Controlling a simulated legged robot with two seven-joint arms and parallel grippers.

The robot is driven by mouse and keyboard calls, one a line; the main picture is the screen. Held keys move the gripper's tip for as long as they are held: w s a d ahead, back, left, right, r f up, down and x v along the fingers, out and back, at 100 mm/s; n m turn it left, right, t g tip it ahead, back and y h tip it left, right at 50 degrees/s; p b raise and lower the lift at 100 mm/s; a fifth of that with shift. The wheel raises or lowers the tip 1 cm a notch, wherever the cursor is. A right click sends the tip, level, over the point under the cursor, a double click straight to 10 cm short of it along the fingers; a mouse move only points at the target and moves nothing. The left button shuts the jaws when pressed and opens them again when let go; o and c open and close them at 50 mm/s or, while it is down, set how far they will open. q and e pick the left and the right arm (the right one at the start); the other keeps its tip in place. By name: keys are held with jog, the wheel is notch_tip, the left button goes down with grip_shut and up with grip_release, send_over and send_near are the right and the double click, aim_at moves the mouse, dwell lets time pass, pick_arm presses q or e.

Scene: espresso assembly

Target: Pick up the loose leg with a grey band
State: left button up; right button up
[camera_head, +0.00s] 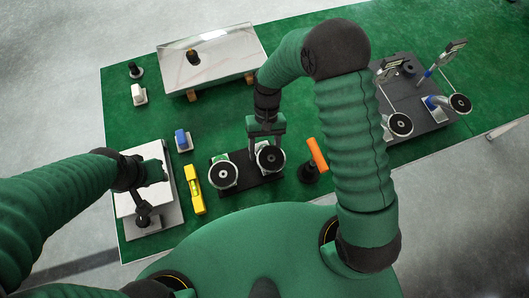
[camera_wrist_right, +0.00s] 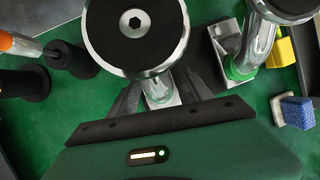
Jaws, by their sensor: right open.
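Two loose legs with round black-padded metal feet stand in a black holder (camera_head: 247,185) at the front middle. The left leg (camera_head: 223,174) has a green band, which shows in the wrist view (camera_wrist_right: 236,68). The right leg (camera_head: 270,158) has a plain silver-grey shaft between my fingers in the wrist view (camera_wrist_right: 160,92); its foot (camera_wrist_right: 135,32) partly hides it. My right gripper (camera_head: 266,138) is open, its fingers (camera_wrist_right: 160,88) on either side of this shaft. I cannot tell whether they touch it. My left gripper (camera_head: 153,174) is over a white-topped block at the left; its jaws are unclear.
An orange-handled tool (camera_head: 317,154) stands right of the holder. A yellow level (camera_head: 194,190) and a blue-and-white block (camera_head: 182,140) lie to its left. A metal panel (camera_head: 222,62) rests on blocks behind. A dark base (camera_head: 420,112) with legs is at the right.

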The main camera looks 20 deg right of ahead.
jog(key=shift+d, duration=0.15)
jog(key=shift+s+d+r, duration=0.1)
jog(key=shift+s+d, duration=0.05)
jog(key=c, duration=0.4)
jog(key=shift+a, duration=0.2)
grip_shut()
dwell(0.5)
